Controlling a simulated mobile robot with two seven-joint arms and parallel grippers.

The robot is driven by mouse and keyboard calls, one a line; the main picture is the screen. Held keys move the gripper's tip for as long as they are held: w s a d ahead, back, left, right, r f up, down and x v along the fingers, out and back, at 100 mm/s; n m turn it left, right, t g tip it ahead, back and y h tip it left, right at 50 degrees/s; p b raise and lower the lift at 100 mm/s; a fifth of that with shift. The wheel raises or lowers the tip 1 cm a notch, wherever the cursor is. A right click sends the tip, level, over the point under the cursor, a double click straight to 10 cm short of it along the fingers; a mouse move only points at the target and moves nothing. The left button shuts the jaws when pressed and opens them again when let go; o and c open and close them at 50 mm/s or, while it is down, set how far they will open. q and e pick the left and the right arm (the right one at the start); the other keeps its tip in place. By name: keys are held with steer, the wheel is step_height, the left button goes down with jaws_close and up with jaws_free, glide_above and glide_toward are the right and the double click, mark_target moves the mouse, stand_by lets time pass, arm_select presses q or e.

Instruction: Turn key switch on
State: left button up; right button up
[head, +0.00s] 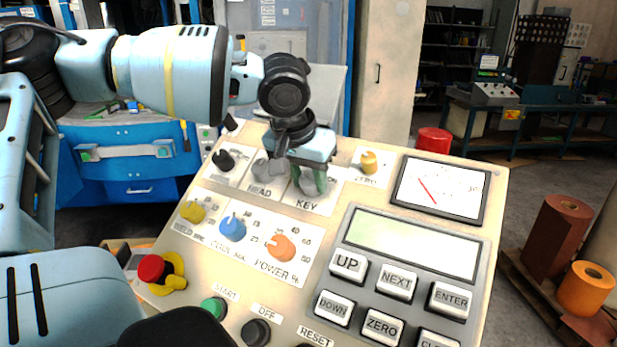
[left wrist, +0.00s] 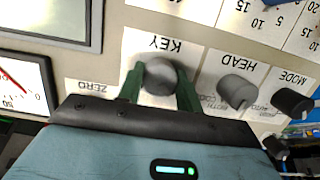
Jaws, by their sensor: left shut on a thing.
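The key switch (left wrist: 161,76) is a round grey knob on the KEY label of the beige control panel (head: 215,272). My left gripper (left wrist: 158,88) has its two green fingers on either side of the knob and is shut on it. In the head view the key switch (head: 312,182) is partly hidden by the left gripper (head: 314,172), which reaches down from above. The exact angle of the key's pointer is hard to tell. My right gripper is not clearly in view.
A grey HEAD knob (head: 270,170) and a black MODE knob (head: 223,160) sit left of the key. A yellow ZERO knob (head: 368,162) and a meter (head: 440,188) are to the right. Blue and orange knobs, a red emergency button (head: 152,268) and a keypad lie nearer.

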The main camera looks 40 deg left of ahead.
arm_select(q)
steer(key=m+y, duration=0.1)
steer(key=m, duration=0.3)
steer(key=m+y+p, duration=0.1)
steer(key=m, duration=0.3)
steer(key=shift+d+m, duration=0.1)
steer(key=shift+m, duration=0.2)
steer(key=m, duration=0.4)
steer(key=shift+t+y, duration=0.3)
steer(key=shift+y, duration=0.1)
steer(key=shift+m+t, duration=0.5)
steer(key=shift+m, duration=1.7)
arm_select(e)
steer(key=shift+w+r, duration=0.3)
steer(key=shift+r, duration=0.2)
steer(key=shift+w+r, duration=0.3)
steer(key=shift+r, duration=0.2)
arm_select(q)
steer(key=o, duration=1)
